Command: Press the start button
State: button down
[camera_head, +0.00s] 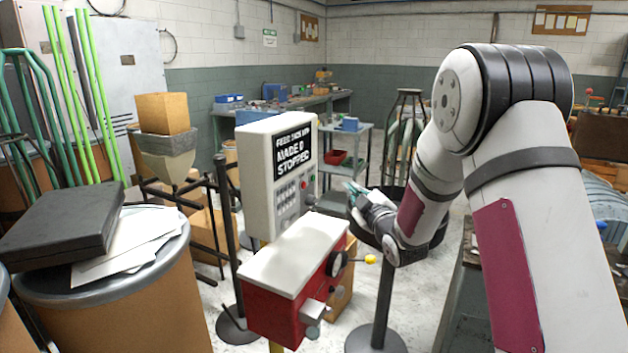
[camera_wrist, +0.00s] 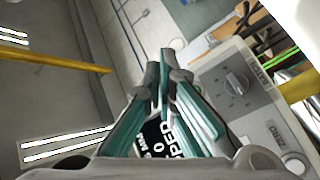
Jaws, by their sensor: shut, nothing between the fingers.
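A pale control box (camera_head: 258,165) stands left of centre in the head view. Its black screen (camera_head: 293,150) reads "MADE 0" and "STOPPED". Below the screen are small buttons and knobs, one of them red (camera_head: 304,184); I cannot tell which is the start button. My gripper (camera_head: 352,188) is right of the box, apart from it in the picture, with teal fingers shut and empty. In the wrist view my gripper (camera_wrist: 166,65) covers part of the screen (camera_wrist: 155,137). A panel with a grey knob (camera_wrist: 237,84) and a round pale button (camera_wrist: 294,163) lies to its right.
A red machine housing with a white top (camera_head: 297,255) and a yellow-tipped lever (camera_head: 370,259) stands in front of the box. A drum (camera_head: 150,285) with a black case (camera_head: 62,222) is at left. A shelf cart (camera_head: 345,150) stands behind.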

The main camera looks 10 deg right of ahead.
aim_at(313, 178)
jog(key=w+a+b, duration=0.1)
jog(key=w+a, duration=0.3)
jog(key=a, duration=0.1)
jog(key=shift+a+b, duration=0.35)
jog(key=shift+a, duration=0.05)
jog(key=shift+w, duration=0.1)
dwell(1.2)
jog(key=shift+w+a+b, duration=0.25)
jog(key=shift+a+b, duration=0.05)
jog(key=shift+b, duration=0.1)
jog(key=shift+w+a+b, duration=0.2)
jog(key=shift+a+b, duration=0.1)
jog(key=shift+a, duration=0.05)
dwell(0.5)
jog(key=shift+s+d, duration=0.1)
jog(key=shift+d, duration=0.05)
dwell(0.3)
jog(key=shift+s+d, duration=0.4)
jog(key=shift+d, duration=0.1)
jog(key=shift+d, duration=0.1)
